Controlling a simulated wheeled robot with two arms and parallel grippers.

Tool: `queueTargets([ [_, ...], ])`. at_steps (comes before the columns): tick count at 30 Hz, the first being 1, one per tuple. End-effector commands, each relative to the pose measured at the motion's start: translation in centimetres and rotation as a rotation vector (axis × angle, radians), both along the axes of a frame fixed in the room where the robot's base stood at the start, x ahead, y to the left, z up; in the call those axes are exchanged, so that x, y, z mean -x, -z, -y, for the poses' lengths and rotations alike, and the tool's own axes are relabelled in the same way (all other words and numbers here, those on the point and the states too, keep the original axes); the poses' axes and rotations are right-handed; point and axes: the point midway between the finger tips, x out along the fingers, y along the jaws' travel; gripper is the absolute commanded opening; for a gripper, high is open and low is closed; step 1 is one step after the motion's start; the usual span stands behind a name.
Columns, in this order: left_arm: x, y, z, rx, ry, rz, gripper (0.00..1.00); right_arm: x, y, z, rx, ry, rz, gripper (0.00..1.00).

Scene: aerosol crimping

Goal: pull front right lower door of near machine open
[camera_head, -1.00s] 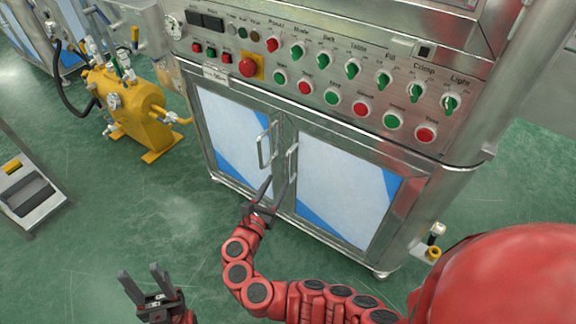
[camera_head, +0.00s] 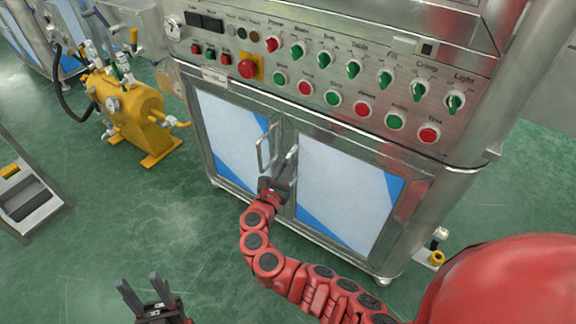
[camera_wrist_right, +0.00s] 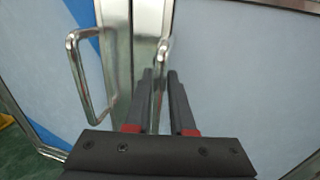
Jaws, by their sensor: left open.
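The near machine's lower right door (camera_head: 345,185) is a pale panel with blue corners in a steel frame, and it looks shut. Its upright bar handle (camera_head: 294,153) is at the door's left edge; it also shows in the right wrist view (camera_wrist_right: 163,52). My right gripper (camera_head: 285,170) is at the lower part of this handle. In the right wrist view its fingers (camera_wrist_right: 159,78) are apart, with the handle between them; contact is not clear. My left gripper (camera_head: 148,286) is open and empty, low in the head view, away from the machine.
The lower left door (camera_head: 228,135) is shut, its handle (camera_head: 264,152) close beside the right one. Above is a control panel (camera_head: 340,85) with buttons and switches. A yellow pump (camera_head: 130,110) stands at left. Green floor (camera_head: 195,225) in front is clear.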

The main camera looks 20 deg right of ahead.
Motion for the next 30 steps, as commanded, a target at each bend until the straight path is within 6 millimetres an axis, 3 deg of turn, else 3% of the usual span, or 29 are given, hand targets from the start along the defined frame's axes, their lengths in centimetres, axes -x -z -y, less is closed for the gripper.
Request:
queueTargets([
  [1,-0.01,0.01,0.00,0.000,0.000,0.000,0.50,0.00,0.00,-0.01,0.000,0.000,0.000,0.11],
  [3,0.00,0.00,0.00,0.000,0.000,0.000,0.50,0.00,0.00,-0.01,0.000,0.000,0.000,0.00],
  [30,0.00,0.00,0.00,0.000,0.000,0.000,0.50,0.01,0.00,-0.02,0.000,0.000,0.000,0.00],
])
